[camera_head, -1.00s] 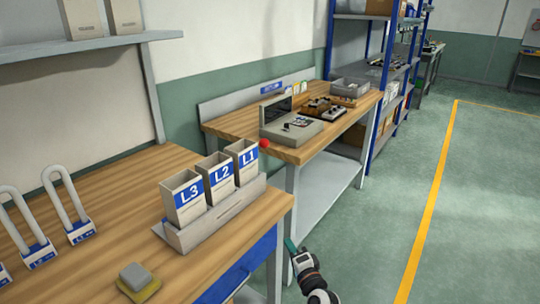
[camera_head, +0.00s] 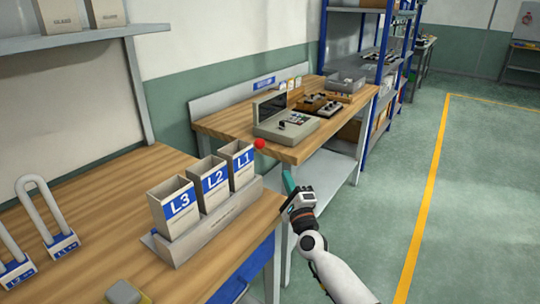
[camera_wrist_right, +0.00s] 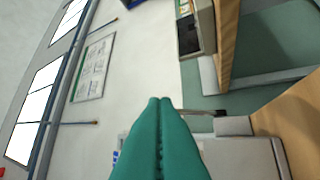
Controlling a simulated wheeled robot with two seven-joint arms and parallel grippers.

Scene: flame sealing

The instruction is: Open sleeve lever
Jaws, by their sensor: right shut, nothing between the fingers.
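A red ball (camera_head: 260,143) shows just right of the L1 sleeve (camera_head: 237,165), in front of the far bench's corner; whether it is the lever's knob I cannot tell. The L2 sleeve (camera_head: 208,185) and L3 sleeve (camera_head: 174,208) stand beside L1 in a grey rack (camera_head: 220,236). My right gripper (camera_head: 288,182), with teal fingers, is shut and empty, right of the rack and apart from the ball in the picture. Its closed fingers (camera_wrist_right: 158,102) also show in the right wrist view. My left gripper is out of view.
The near wooden bench (camera_head: 110,200) carries grey loop-shaped pieces (camera_head: 45,205). The far bench (camera_head: 215,122) holds a grey device (camera_head: 285,124) and small trays. A blue shelf rack (camera_head: 322,60) stands behind. Open green floor (camera_head: 480,200) lies to the right.

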